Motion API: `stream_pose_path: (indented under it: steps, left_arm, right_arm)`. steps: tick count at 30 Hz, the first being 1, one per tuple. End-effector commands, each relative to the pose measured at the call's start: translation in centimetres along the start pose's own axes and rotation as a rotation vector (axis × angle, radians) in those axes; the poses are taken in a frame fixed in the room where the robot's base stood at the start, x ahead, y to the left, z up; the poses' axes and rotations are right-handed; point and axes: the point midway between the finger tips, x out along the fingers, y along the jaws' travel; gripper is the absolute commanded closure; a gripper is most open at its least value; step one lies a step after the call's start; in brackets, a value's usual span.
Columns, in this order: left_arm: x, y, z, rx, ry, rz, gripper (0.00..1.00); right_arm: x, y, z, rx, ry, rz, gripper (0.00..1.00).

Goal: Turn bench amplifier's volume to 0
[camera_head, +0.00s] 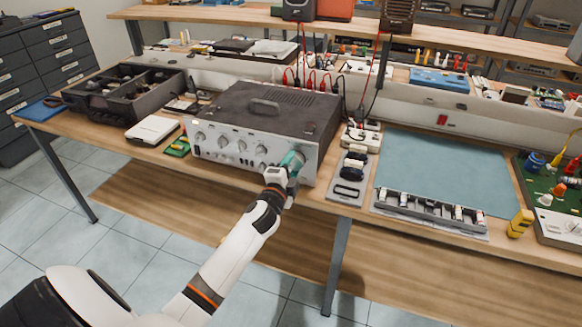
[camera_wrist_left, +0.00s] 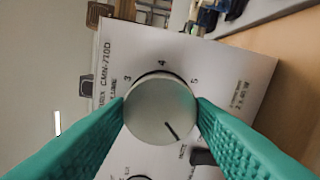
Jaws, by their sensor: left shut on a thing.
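The bench amplifier (camera_head: 265,115) is a dark-topped box with a silver front panel on the workbench. Its volume knob (camera_wrist_left: 160,107) fills the middle of the left wrist view, round and silver. A dark pointer line on it points to the lower right of that picture. The figures 3, 4 and 5 show along its upper edge, and other marks are covered. My left gripper (camera_wrist_left: 160,110), with green fingers, is shut on the knob from both sides. In the head view the left gripper (camera_head: 292,161) is at the panel's right end and hides this knob.
Several other knobs (camera_head: 230,144) line the front panel. A small green board (camera_head: 178,146) and a white box (camera_head: 152,130) lie left of the amplifier. A grey tray (camera_head: 349,178) stands close on the right, beside a blue-green mat (camera_head: 450,165). Red and black leads rise behind.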

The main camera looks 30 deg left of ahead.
Motion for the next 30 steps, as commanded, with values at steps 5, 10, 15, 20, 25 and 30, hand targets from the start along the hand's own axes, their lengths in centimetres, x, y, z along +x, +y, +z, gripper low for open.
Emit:
stream_pose_path:
  steps: [5,10,15,20,25,30]
  left_arm:
    - [0.0,-0.1,0.0,-0.014,0.001,-0.003,0.75]
    - [0.0,-0.2,0.0,-0.014,0.001,-0.003,0.75]
    - [0.0,-0.2,0.0,-0.014,0.001,-0.003,0.42]
    - [0.0,-0.1,0.0,-0.012,0.001,-0.002,0.3]
    - [0.0,-0.1,0.0,-0.011,0.0,-0.001,0.3]
    - [-1.1,-0.2,0.0,-0.01,0.0,-0.002,0.3]
  right_arm:
    - [0.0,0.0,0.0,0.0,0.0,0.0,0.64]
    - [0.0,0.0,0.0,0.0,0.0,0.0,0.64]
    - [0.0,0.0,0.0,-0.001,0.0,0.0,0.64]
    - [0.0,0.0,0.0,-0.001,0.0,0.0,0.64]
    - [0.0,0.0,0.0,-0.001,0.0,0.0,0.64]
    - [0.1,0.0,0.0,-0.001,0.0,0.001,0.64]
